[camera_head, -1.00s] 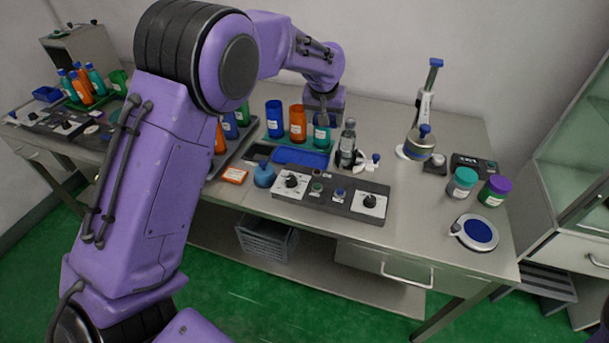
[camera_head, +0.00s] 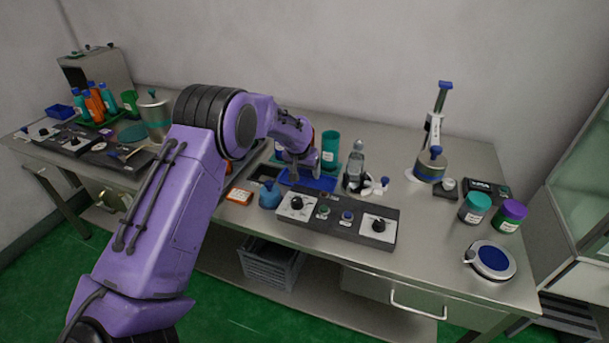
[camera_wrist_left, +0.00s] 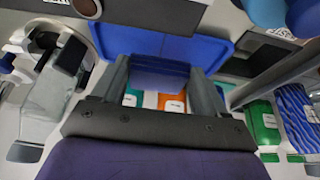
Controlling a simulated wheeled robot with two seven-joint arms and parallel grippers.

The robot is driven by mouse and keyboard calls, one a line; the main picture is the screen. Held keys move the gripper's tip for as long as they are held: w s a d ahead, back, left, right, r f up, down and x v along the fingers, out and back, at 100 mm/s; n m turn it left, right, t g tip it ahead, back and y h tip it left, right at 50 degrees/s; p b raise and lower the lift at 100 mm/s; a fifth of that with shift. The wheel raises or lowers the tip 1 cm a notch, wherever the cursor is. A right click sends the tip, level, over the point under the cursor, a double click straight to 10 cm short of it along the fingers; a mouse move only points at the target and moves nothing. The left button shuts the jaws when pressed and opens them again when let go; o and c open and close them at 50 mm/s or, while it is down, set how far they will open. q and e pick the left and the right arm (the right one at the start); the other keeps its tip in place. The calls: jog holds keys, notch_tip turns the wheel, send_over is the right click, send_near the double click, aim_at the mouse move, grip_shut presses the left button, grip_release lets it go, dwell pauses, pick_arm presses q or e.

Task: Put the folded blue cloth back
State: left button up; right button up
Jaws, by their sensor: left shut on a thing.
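My left gripper (camera_head: 304,172) is low over the flat blue pad or tray (camera_head: 318,182) behind the dial panel on the bench. In the left wrist view, my left gripper (camera_wrist_left: 160,88) has its two grey fingers on either side of a folded blue cloth (camera_wrist_left: 160,77) and is shut on it. The larger flat blue surface (camera_wrist_left: 135,40) lies just beyond the cloth in that view. I cannot tell whether the cloth touches it. In the head view the cloth is hard to separate from this blue surface. My right gripper is not in view.
A dial panel (camera_head: 336,217) lies in front of the blue surface. A clear-topped metal device (camera_head: 354,170) stands close on the right. A teal container (camera_head: 330,150) stands behind.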

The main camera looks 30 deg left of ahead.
aim_at(304, 172)
pick_arm(q)
jog(key=x, duration=0.1)
jog(key=p+x, duration=0.1)
jog(key=x, duration=0.2)
jog(key=shift+s+a+f+p, duration=0.1)
jog(key=shift+s+f+p, duration=0.15)
jog(key=shift+p, duration=0.05)
jog(key=shift+f, duration=0.25)
jog(key=o, duration=1)
jog(key=shift+o, duration=0.2)
jog(key=shift+r, duration=0.45)
jog(key=b+v, duration=0.1)
jog(key=v, duration=1)
jog(key=shift+s+r, duration=0.15)
jog(key=shift+s, duration=0.1)
